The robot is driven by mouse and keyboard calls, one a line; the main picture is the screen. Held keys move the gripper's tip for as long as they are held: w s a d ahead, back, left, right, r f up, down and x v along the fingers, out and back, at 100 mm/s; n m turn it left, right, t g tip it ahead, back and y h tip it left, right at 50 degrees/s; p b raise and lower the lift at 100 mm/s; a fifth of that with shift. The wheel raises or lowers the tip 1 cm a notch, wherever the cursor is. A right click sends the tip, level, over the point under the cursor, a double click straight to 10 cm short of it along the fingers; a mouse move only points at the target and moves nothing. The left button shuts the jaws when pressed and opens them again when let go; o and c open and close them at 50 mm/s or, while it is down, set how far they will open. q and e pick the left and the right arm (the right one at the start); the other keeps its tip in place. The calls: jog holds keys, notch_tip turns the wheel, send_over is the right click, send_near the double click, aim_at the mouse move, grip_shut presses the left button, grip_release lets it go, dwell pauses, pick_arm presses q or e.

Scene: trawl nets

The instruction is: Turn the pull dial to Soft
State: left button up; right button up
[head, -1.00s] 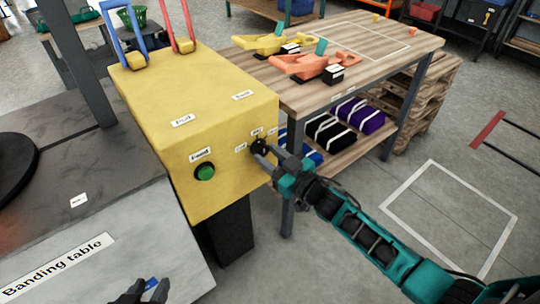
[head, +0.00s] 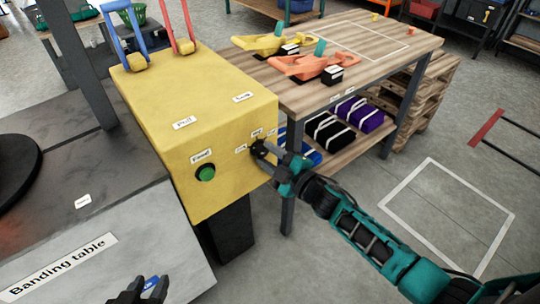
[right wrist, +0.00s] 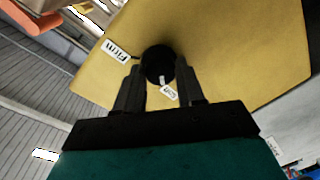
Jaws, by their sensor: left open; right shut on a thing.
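The pull dial, a small black round knob (head: 257,148), sits on the front face of the yellow machine (head: 205,95) near its right edge. My right gripper (head: 261,152) is shut on it. In the right wrist view the dial (right wrist: 158,63) is between the two fingers (right wrist: 158,82). A white mark on it points toward a small tilted label (right wrist: 169,93), too blurred to read surely. The "Firm" label (right wrist: 117,50) is to the left of the dial.
A green Feed button (head: 205,173) is left of the dial. Blue (head: 122,38) and red (head: 187,28) handles stand on the machine's top. A wooden workbench (head: 375,55) with yellow and orange tools stands behind to the right.

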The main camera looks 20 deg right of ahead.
jog(key=shift+n, duration=0.6)
jog(key=o, duration=1)
jog(key=shift+o, duration=0.2)
jog(key=shift+s, duration=0.15)
jog(key=p+v, duration=0.1)
jog(key=v, duration=1.1)
jog(key=shift+s+p, duration=0.3)
jog(key=shift+s, duration=0.05)
